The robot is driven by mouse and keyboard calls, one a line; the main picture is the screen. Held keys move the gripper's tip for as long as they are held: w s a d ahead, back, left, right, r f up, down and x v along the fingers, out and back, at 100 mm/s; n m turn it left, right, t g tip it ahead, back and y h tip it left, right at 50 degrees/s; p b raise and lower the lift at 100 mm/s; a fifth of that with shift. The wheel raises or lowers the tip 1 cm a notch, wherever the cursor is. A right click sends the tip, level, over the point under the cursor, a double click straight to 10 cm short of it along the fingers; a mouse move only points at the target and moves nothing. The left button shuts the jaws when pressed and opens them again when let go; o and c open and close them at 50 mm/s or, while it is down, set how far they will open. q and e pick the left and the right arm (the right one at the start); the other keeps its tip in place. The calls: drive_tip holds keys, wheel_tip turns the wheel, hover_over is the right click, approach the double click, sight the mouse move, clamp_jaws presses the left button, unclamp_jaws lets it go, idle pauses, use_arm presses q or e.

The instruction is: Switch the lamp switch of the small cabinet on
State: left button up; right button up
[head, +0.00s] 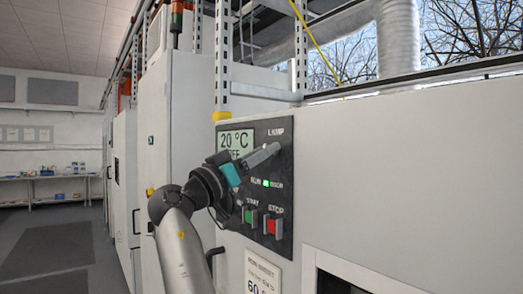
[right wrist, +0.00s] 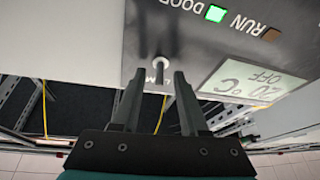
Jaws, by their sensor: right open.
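The small cabinet's dark control panel (head: 255,185) carries the LAMP label at its upper right. My right gripper (head: 276,148) is at the panel's upper part, below the LAMP label, and hides the switch in the head view. In the right wrist view its open fingers (right wrist: 158,78) stand on either side of the switch, with gaps visible. The display (head: 235,141) reads 20 °C and OFF. My left gripper is not in view.
A lit green indicator (head: 266,183) sits below my gripper beside RUN and DOOR labels. A green START button (head: 250,214) and a red STOP button (head: 273,226) are lower on the panel. An opening (head: 345,280) is at the lower right. Plain cabinet wall extends right.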

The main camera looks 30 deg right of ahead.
clamp_jaws()
idle(0.4)
drive_tip(key=shift+r+g+y, duration=0.3)
drive_tip(key=shift+y, duration=0.3)
unclamp_jaws()
drive_tip(key=shift+a, duration=0.1)
